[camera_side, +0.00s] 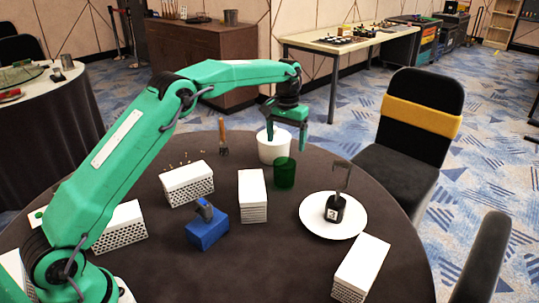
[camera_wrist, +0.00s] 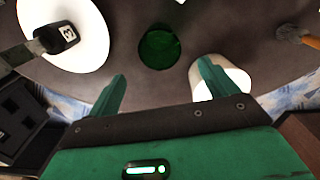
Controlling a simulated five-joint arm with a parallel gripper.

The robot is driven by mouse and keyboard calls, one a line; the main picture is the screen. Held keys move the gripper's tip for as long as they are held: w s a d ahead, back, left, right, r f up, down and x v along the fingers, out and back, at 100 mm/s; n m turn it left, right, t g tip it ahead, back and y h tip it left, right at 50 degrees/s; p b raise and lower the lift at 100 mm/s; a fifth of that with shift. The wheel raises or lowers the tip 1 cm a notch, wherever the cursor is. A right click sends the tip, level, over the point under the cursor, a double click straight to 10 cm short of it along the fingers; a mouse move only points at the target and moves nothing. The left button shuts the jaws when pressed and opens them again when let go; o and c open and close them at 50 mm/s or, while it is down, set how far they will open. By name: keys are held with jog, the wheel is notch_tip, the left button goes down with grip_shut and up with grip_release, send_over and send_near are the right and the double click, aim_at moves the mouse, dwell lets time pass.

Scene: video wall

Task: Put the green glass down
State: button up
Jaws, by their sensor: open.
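The green glass (camera_side: 285,173) stands upright on the dark round table (camera_side: 290,262), just right of a white box and in front of a white pot. In the wrist view the green glass (camera_wrist: 159,47) is ahead of the jaws, with nothing touching it. My gripper (camera_side: 287,136) is open and empty, above and behind the glass, near the rim of the pot. In the wrist view my gripper (camera_wrist: 162,88) shows its two green fingers spread apart, the right one overlapping the white pot.
The white pot (camera_side: 273,151) stands close behind the glass. A white box (camera_side: 252,196) is left of it. A white plate (camera_side: 315,213) with a dark tool on it lies to the right. A blue block (camera_side: 207,229) and other white perforated boxes stand around. Bare table lies in front.

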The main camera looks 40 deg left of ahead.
jog(key=s+d+r+m+t, duration=0.1)
jog(key=s+d+r+t, duration=0.15)
jog(key=s+r, duration=1.4)
jog(key=s+f+t, duration=0.1)
jog(key=s+f, duration=0.2)
jog(key=s, duration=0.8)
jog(key=s+f+m+t, duration=0.1)
jog(key=s+f+t, duration=0.1)
jog(key=s, duration=1)
jog(key=shift+s+d+f, duration=0.15)
jog(key=shift+d+f, duration=0.15)
jog(key=shift+f, duration=0.25)
